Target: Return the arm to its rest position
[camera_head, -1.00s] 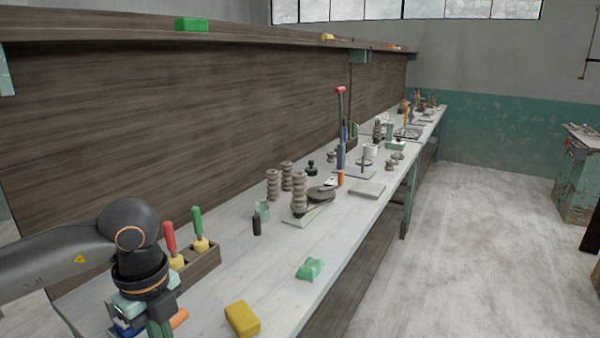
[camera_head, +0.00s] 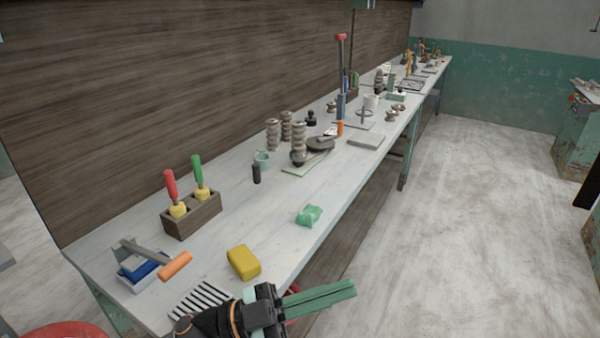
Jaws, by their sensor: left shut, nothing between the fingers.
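My left gripper (camera_head: 345,290) is at the bottom middle of the head view, its green fingers pointing right, past the bench's front edge in the picture. The fingers are together with nothing between them. It appears in front of the workbench (camera_head: 222,228), apart from the things on it. How high it is over the floor I cannot tell. My right gripper is not in view.
Nearest on the bench are a yellow block (camera_head: 243,262), a striped rack (camera_head: 202,297), an orange-handled tool (camera_head: 175,265) over a small tray, a wooden box (camera_head: 193,216) with two handled tools and a green lump (camera_head: 309,215).

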